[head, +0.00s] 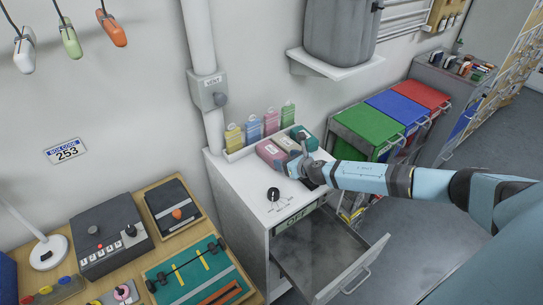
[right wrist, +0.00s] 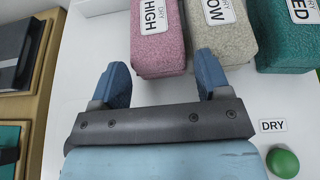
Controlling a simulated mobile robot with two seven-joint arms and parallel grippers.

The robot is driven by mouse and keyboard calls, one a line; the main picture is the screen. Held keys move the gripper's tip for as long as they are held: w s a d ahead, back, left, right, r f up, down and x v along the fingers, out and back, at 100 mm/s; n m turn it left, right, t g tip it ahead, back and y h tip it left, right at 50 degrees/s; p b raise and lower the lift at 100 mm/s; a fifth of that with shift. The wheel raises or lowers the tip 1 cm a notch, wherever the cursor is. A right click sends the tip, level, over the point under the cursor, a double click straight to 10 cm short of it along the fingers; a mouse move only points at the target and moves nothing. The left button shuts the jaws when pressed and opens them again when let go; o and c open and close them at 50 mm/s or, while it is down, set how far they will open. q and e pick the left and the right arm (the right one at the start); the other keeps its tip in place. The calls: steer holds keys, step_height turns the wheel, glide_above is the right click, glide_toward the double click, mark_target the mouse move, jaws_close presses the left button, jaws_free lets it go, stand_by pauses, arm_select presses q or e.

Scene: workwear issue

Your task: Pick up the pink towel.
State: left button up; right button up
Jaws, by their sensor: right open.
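The pink towel (head: 268,151) is a folded block on the white cabinet top, at the left of a row of towels. In the right wrist view it (right wrist: 158,45) has a white label reading "HIGH". My right gripper (head: 285,165) is open and empty at its near end. In the right wrist view the blue fingers of my right gripper (right wrist: 162,75) show on either side of the pink towel's near end. The right finger appears in front of the gap beside the grey-green towel. Contact cannot be told. My left gripper is not in view.
A green ball-shaped knob (right wrist: 282,162) is close by. Below, a drawer (head: 325,265) stands open. Green, blue and red bins stand to the right.

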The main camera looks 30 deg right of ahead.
mark_target(282, 159)
arm_select(q)
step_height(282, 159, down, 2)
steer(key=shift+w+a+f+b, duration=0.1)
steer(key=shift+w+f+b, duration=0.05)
steer(key=shift+b, duration=0.85)
arm_select(e)
steer(key=x, duration=0.4)
steer(key=shift+w+a+f, duration=0.15)
steer(key=shift+a+f, duration=0.1)
steer(key=shift+f, duration=0.05)
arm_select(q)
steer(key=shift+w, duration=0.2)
arm_select(e)
steer(key=shift+w, duration=0.15)
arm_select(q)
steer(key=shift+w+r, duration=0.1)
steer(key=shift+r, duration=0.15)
arm_select(e)
steer(key=shift+r, duration=0.1)
steer(key=shift+c, duration=0.4)
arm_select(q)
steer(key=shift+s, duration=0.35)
arm_select(e)
steer(key=c, duration=0.7)
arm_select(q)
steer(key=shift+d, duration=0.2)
